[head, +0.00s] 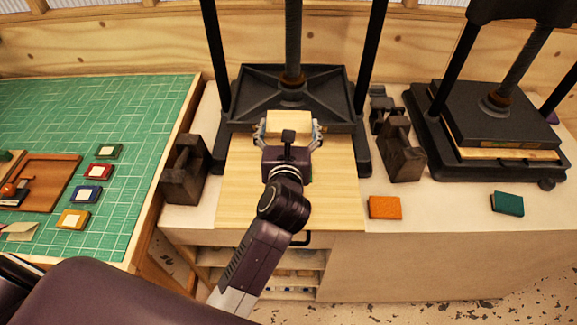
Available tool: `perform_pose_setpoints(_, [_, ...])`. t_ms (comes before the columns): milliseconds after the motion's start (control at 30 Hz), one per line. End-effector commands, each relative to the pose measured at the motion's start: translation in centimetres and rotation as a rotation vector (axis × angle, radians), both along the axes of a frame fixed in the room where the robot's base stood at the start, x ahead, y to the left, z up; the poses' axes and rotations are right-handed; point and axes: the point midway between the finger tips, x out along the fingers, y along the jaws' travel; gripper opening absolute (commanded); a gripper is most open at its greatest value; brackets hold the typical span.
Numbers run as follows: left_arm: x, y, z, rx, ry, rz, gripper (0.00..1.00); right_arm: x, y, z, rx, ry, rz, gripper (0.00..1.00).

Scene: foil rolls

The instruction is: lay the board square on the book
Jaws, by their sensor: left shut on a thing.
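My left gripper (289,130) reaches in from the bottom to the front of the left press. Its fingers are shut on the two sides of a small pale wooden board (289,119). The board is just in front of the press's black plate, above a larger pale wooden sheet (245,185). I cannot tell whether the board touches what is under it. No book can be made out beneath it; the gripper and board may hide it. My right gripper is not in view.
The left press's black plate (255,85) and posts stand close behind the gripper. Dark weights (185,170) (401,150) flank the sheet. Orange (384,207) and green (507,203) books lie to the right. A second press (480,110) stands farther right. A green cutting mat (130,120) lies left.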

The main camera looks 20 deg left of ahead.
Motion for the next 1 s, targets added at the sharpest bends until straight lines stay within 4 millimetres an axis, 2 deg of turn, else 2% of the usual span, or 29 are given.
perform_pose_setpoints(33, [-0.1,0.1,-1.8,0.004,0.007,0.001,0.54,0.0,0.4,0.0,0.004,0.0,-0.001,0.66])
perform_pose_setpoints(67, [-0.1,0.1,-2.6,0.004,0.007,0.001,0.54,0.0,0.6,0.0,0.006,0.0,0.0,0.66])
perform_pose_setpoints(100, [0.0,0.0,-3.7,0.002,0.001,0.0,0.54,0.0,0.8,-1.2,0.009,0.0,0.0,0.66])
perform_pose_setpoints(500, [0.0,0.0,-9.7,0.001,-0.002,0.0,0.54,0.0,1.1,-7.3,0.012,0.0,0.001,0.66])
perform_pose_setpoints(700, [0.0,0.0,-11.8,0.0,-0.002,0.0,0.54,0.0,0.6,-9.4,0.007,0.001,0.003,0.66])
perform_pose_setpoints(1000, [0.0,0.0,-12.8,0.0,-0.002,0.0,0.54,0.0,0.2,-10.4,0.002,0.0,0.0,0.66])
